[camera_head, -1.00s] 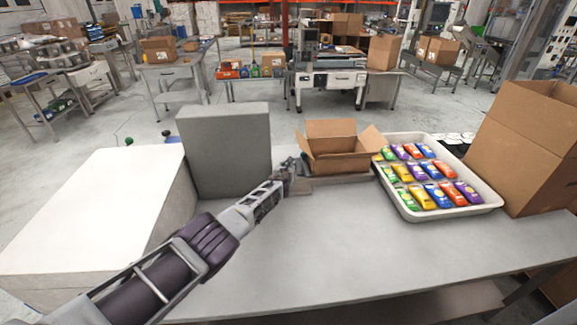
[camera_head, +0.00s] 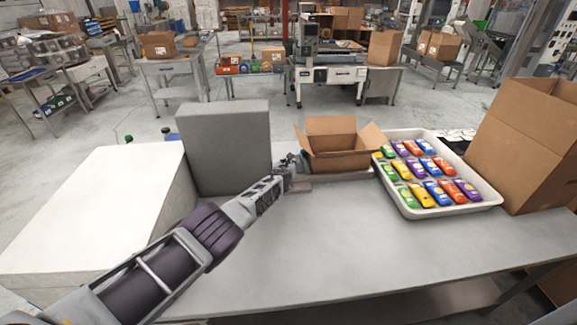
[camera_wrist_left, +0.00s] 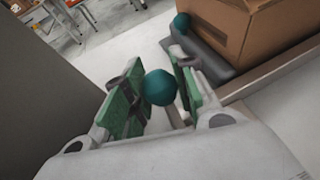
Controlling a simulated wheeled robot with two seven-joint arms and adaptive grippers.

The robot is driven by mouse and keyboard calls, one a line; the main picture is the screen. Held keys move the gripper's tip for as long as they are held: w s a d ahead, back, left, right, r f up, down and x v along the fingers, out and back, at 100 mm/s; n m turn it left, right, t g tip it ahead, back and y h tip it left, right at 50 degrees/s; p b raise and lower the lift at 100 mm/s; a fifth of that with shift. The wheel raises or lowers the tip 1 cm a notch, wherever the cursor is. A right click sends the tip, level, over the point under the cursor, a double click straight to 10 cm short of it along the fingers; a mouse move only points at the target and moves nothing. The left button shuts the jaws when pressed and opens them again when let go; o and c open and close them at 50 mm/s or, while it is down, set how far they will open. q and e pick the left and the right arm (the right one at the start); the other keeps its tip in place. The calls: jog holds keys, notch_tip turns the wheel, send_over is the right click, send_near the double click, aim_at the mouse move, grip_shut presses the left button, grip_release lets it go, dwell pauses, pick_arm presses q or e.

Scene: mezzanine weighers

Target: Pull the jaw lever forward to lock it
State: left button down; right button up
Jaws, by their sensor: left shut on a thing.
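A teal ball knob (camera_wrist_left: 160,87), which looks like the end of the jaw lever, sits between the green-padded fingers of my left gripper (camera_wrist_left: 158,92) in the left wrist view. The gripper is shut on it. A pale stem seems to run below the knob. In the head view my left gripper (camera_head: 298,163) is at the left side of the open carton, and the knob is hidden there. The carton (camera_head: 345,160) rests on a low grey base, which shows in the wrist view (camera_wrist_left: 215,68) with a second teal knob (camera_wrist_left: 181,23). My right gripper is not in view.
A grey upright block (camera_head: 227,150) stands close left of my left gripper, with a white box-like block (camera_head: 95,215) further left. A white tray (camera_head: 412,212) of coloured packets and a large cardboard box (camera_head: 525,150) stand to the right. The table front (camera_head: 370,255) is clear.

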pick_arm(q)
jog(key=c, duration=1.1)
grip_release()
jog(key=shift+a, duration=0.3)
jog(key=shift+d, duration=0.2)
